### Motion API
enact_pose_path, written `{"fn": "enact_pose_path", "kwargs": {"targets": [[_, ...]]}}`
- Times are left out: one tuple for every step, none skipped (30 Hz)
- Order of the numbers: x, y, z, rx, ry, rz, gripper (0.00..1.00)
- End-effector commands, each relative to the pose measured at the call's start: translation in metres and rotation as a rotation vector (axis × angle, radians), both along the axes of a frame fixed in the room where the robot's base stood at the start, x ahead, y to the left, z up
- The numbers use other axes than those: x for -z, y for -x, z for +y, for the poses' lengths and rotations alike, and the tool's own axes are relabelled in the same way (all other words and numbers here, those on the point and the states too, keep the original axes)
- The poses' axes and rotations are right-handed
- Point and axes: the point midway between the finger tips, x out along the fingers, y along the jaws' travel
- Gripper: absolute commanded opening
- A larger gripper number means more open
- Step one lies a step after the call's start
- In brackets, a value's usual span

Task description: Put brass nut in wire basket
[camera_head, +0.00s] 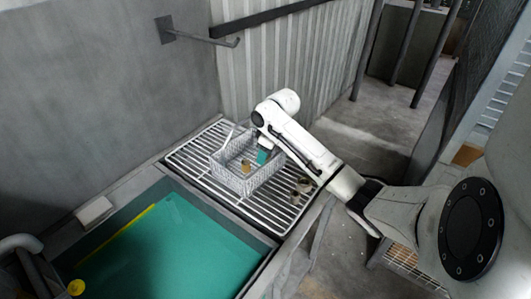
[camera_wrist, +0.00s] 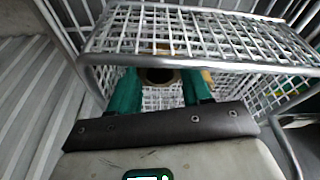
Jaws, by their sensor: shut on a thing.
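The wire basket (camera_head: 236,181) stands on a white rack in the head view. Its mesh and handle fill much of the wrist view (camera_wrist: 205,42). My gripper (camera_wrist: 160,84) reaches down into the basket, with its teal fingers past a thick wire bar. The fingers are shut on the brass nut, a brownish ring with a dark hole (camera_wrist: 160,68), with the basket's mesh beyond it. In the head view my gripper (camera_head: 262,157) is inside the basket's outline. A yellow-brown thing (camera_head: 245,166) shows beside it; I cannot tell if it is the nut.
Small brown and metal parts (camera_head: 303,187) lie on the rack (camera_head: 205,147) to the right of the basket. A basin of teal liquid (camera_head: 165,250) lies in front. A ribbed wall (camera_head: 285,60) stands close behind the basket.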

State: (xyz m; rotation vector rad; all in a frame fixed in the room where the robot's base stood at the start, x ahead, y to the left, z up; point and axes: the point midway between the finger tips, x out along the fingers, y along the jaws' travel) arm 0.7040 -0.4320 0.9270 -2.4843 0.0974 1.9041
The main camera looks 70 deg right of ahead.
Motion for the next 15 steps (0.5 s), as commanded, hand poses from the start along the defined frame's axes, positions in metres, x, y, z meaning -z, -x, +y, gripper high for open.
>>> {"fn": "enact_pose_path", "kwargs": {"targets": [[-0.003, 0.001, -0.002, 0.002, -0.026, -0.008, 0.09], [-0.001, 0.001, -0.002, 0.001, -0.037, -0.009, 0.09], [0.007, 0.001, -0.001, 0.001, -0.035, -0.007, 0.09], [0.01, 0.0, -0.001, 0.0, -0.033, -0.008, 0.09], [0.012, 0.0, -0.001, -0.001, -0.033, -0.008, 0.09], [0.014, 0.0, -0.001, 0.0, -0.032, -0.008, 0.09], [0.015, 0.0, -0.001, 0.0, -0.032, -0.009, 0.09], [0.015, 0.0, -0.001, 0.001, -0.031, -0.009, 0.09], [0.016, 0.0, -0.001, 0.0, -0.031, -0.01, 0.09], [0.016, 0.0, -0.001, 0.0, -0.03, -0.01, 0.09], [0.016, 0.0, -0.001, 0.0, -0.03, -0.01, 0.09], [0.016, 0.0, -0.001, 0.0, -0.03, -0.01, 0.09], [0.015, 0.0, -0.001, 0.0, -0.03, -0.01, 0.09], [0.015, 0.0, -0.001, 0.0, -0.03, -0.009, 0.09], [0.016, 0.0, -0.001, 0.0, -0.03, -0.009, 0.09]]}}
